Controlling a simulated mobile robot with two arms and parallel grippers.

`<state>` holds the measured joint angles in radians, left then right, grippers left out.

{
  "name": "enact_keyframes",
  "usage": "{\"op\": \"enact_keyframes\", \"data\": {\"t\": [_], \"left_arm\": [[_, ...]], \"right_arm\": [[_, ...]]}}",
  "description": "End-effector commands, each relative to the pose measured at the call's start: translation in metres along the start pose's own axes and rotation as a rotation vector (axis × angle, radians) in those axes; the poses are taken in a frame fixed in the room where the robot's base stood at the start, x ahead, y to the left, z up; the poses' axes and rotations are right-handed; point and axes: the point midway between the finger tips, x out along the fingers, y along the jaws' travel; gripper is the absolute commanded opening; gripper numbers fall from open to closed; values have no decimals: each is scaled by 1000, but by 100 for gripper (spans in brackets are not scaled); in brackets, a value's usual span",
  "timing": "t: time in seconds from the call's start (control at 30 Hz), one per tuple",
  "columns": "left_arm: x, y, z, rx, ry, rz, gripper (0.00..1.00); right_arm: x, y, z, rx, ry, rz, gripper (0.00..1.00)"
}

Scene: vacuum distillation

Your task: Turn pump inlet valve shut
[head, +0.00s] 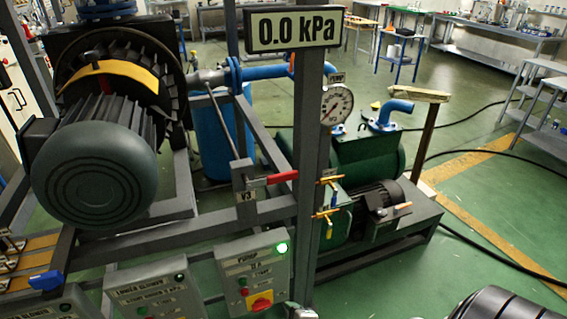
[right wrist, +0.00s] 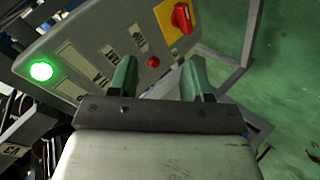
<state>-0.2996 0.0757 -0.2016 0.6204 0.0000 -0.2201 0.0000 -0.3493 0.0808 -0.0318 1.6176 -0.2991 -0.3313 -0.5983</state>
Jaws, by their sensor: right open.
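A red lever handle (head: 272,178) marked V3 sits on a grey bracket on the frame, lying roughly level and pointing right. Two small valves with yellow handles, an upper one (head: 329,180) and a lower one (head: 326,214), are on the post to its right. I cannot read which of these is the pump inlet valve. My right gripper (right wrist: 157,74) is open and empty in the right wrist view, with its two green fingers apart in front of the pump control box (right wrist: 110,40). My left gripper is in neither view.
The pump box (head: 252,275) has a lit green lamp and a red knob on yellow. A post carries a 0.0 kPa display (head: 293,30) and a dial gauge (head: 336,104). A green pump (head: 365,155) stands behind.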

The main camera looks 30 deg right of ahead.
Motion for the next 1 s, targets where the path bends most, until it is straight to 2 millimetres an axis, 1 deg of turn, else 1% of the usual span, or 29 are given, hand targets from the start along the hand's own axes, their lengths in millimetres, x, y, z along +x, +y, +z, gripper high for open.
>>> {"op": "enact_keyframes", "data": {"t": [0.03, 0.07, 0.1, 0.17, 0.2, 0.3, 0.33, 0.4, 0.43, 0.5, 0.57, 0.67, 0.77, 1.0], "left_arm": [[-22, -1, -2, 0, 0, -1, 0], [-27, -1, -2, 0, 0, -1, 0], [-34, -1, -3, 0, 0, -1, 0], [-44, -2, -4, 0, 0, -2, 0], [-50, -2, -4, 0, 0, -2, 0], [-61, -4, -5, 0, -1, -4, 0], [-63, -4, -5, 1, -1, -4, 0], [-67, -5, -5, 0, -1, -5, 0], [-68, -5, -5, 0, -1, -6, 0], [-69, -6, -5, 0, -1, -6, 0], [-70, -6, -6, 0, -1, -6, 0], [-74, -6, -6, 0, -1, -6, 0], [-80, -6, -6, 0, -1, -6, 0], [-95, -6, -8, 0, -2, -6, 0]], "right_arm": [[-24, 56, -28, -67, 33, 90, 49], [-35, 82, -40, -109, 45, 140, 49], [-52, 115, -55, -164, 58, 207, 49], [-78, 161, -76, -242, 69, 305, 49], [-96, 188, -87, -289, 71, 365, 49], [-137, 240, -109, -385, 64, 492, 49], [-148, 251, -114, -408, 61, 523, 49], [-167, 270, -122, -448, 52, 577, 49], [-173, 276, -125, -459, 49, 593, 49], [-181, 285, -128, -479, 43, 619, 49], [-182, 290, -130, -486, 40, 629, 49], [-175, 296, -132, -488, 40, 631, 49], [-162, 306, -136, -487, 41, 632, 49], [-124, 331, -144, -484, 42, 629, 49]]}}
